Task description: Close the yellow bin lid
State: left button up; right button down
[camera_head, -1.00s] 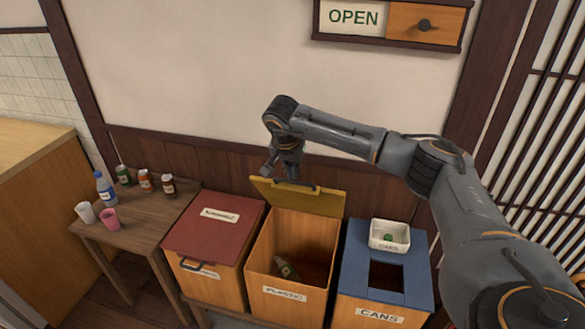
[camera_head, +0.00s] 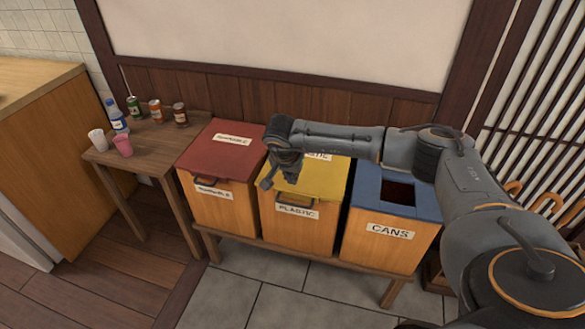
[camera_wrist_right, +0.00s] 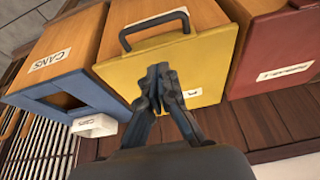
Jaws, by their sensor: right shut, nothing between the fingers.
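The yellow bin lid (camera_head: 322,184) lies flat and closed on top of the wooden plastic bin (camera_head: 296,226). A label and a dark handle show at the lid's front edge. In the wrist view the yellow lid (camera_wrist_right: 165,62) also lies down over its bin, with the dark handle (camera_wrist_right: 155,28) beyond. My right gripper (camera_head: 268,180) is shut and empty above the lid's left part. In the wrist view its fingertips (camera_wrist_right: 158,75) are together over the lid; whether they touch it I cannot tell. My left gripper is not in view.
The red-lidded bin (camera_head: 222,146) stands left, the blue-topped cans bin (camera_head: 398,205) right. A side table (camera_head: 165,148) at far left holds cups, a bottle and several cans. The small white box (camera_wrist_right: 92,126) shows in the wrist view. Open floor lies in front.

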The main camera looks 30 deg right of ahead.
jog(key=shift+s+a+f, duration=0.1)
jog(key=shift+a+f, duration=0.1)
jog(key=shift+f, duration=0.5)
notch_tip(320, 180, up, 5)
jog(key=p, duration=0.3)
jog(key=s+a+f+b, duration=0.2)
jog(key=s+a, duration=0.4)
jog(key=a, duration=0.1)
jog(key=shift+f, duration=0.25)
